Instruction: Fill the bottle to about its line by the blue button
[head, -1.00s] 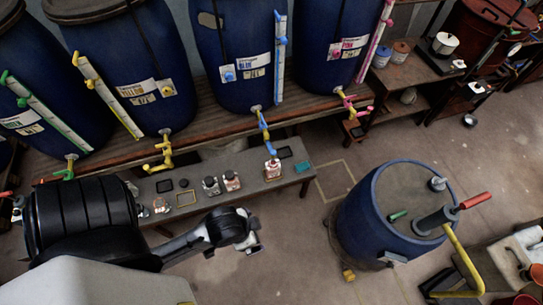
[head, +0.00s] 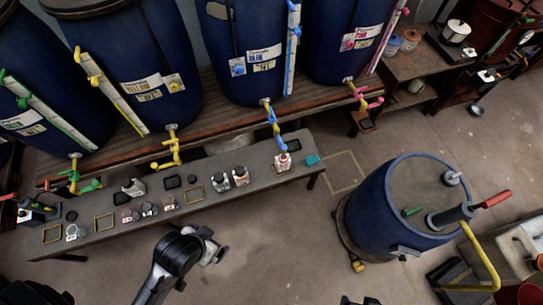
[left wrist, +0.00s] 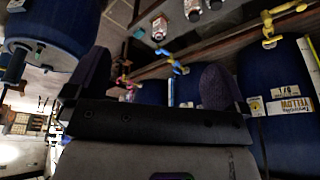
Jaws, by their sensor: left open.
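The blue vat (head: 240,30) carries a label reading BLUE and a round blue button (head: 238,67) on its front. Its blue tap (head: 272,118) hangs over a small bottle (head: 283,162) with red on it, standing on the bench. Fill level and line are too small to read. My left gripper (head: 212,248) is open and empty, in front of the bench and well short of the bottle and button. Its spread fingers frame the left wrist view (left wrist: 155,85), where the blue tap (left wrist: 178,62) and bottle (left wrist: 159,28) show. Dark tips at the head view's bottom edge may be my right gripper (head: 360,300).
Other vats with yellow (head: 172,150), green and pink taps stand along the wooden shelf. A blue drum (head: 375,215) with a pump stands on the floor at right. The floor between is clear.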

